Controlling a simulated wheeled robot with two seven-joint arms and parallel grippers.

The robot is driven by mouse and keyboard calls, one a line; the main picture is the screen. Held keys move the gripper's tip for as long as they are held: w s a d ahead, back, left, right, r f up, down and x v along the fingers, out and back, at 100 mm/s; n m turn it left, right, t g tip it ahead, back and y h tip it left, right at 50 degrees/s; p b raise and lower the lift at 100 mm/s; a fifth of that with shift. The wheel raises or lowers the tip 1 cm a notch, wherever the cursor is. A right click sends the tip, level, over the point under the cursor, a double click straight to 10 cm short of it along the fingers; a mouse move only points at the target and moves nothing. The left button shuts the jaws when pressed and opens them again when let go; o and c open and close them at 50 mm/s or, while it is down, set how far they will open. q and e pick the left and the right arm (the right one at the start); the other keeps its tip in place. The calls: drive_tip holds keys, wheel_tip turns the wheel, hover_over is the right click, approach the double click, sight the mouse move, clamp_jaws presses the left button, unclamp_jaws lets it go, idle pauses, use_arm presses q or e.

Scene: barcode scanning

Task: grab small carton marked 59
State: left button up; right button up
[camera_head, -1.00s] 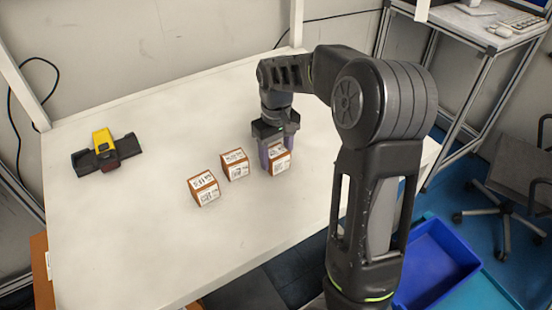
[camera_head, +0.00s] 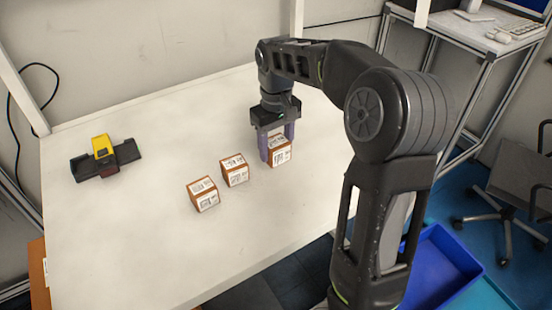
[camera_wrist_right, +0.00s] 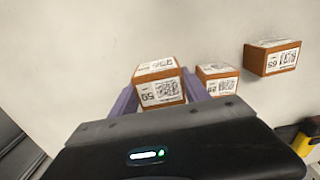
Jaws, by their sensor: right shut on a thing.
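My right gripper (camera_head: 277,148) is shut on a small orange-brown carton (camera_head: 281,157) with white labels. It holds the carton a little above the white table. In the right wrist view, the purple-grey fingers stand on both sides of this carton (camera_wrist_right: 158,90); its label number looks like 59, but the print is small. Two similar cartons rest on the table to its left in the head view, a middle one (camera_head: 234,171) and a left one (camera_head: 203,194). Both also show in the right wrist view, the middle one (camera_wrist_right: 218,82) partly hidden and the other (camera_wrist_right: 272,58) clear. My left gripper is not in view.
A yellow and black scanner-like device (camera_head: 106,157) sits at the left of the white table (camera_head: 140,230). The table between it and the cartons is clear. A blue bin (camera_head: 440,265) stands on the floor at right. A metal-framed desk with a keyboard (camera_head: 512,28) is at the back right.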

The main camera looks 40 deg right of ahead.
sight(276, 142)
drive_tip(key=shift+r, duration=2.4)
